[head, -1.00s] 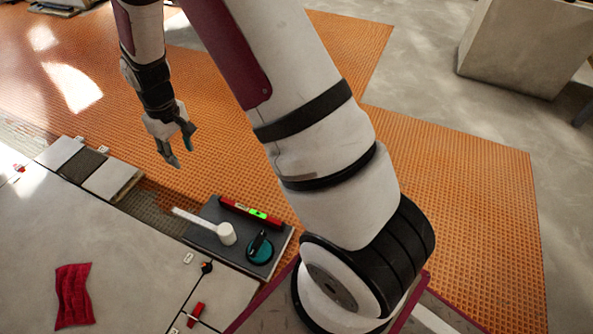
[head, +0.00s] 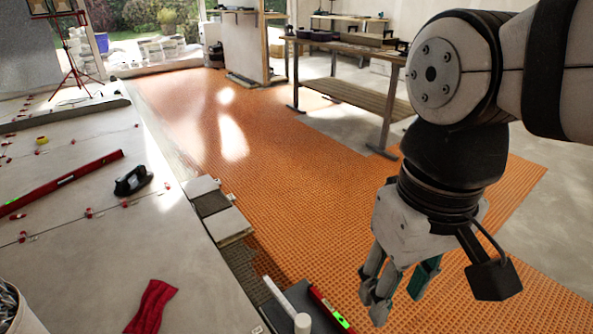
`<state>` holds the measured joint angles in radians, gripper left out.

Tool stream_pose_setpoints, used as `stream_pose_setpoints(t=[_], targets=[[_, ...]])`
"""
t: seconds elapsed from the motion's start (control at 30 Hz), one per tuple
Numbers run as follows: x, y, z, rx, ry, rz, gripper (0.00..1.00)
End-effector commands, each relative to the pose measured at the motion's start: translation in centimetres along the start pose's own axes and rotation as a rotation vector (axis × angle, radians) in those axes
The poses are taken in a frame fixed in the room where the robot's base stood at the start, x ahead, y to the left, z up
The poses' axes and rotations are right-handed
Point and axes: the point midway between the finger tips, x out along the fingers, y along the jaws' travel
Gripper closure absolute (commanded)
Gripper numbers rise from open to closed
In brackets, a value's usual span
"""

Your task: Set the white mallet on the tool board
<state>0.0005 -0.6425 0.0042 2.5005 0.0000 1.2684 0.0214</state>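The white mallet (head: 279,299) lies at the bottom edge of the head view, its handle pointing up and left and its head partly cut off. It appears to rest on the dark grey tool board (head: 269,314), of which only the far part shows. A red level (head: 328,308) with a green vial lies beside the mallet on its right. My gripper (head: 397,303) hangs to the right of the mallet and level, apart from both. Its fingers are spread and nothing shows between them.
A stack of tile pieces (head: 221,218) sits at the edge of the orange mat (head: 290,185). A red cloth (head: 151,306), a black tool (head: 132,181) and a long red level (head: 60,184) lie on the tiles. A workbench (head: 350,50) stands behind.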

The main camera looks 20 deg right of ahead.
Motion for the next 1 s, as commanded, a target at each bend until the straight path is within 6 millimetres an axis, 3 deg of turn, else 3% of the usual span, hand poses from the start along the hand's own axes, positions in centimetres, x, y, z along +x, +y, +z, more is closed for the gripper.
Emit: stream_pose_setpoints(t=[0.1,0.27,0.87,1.0], targets=[[0.1,0.1,2.8,0.016,0.000,-0.001,0.61],[0.3,0.1,4.3,0.025,-0.006,-0.001,0.61],[0.2,0.1,4.3,0.026,-0.006,-0.001,0.61],[-2.9,0.1,3.6,0.023,0.018,-0.002,0.61]])
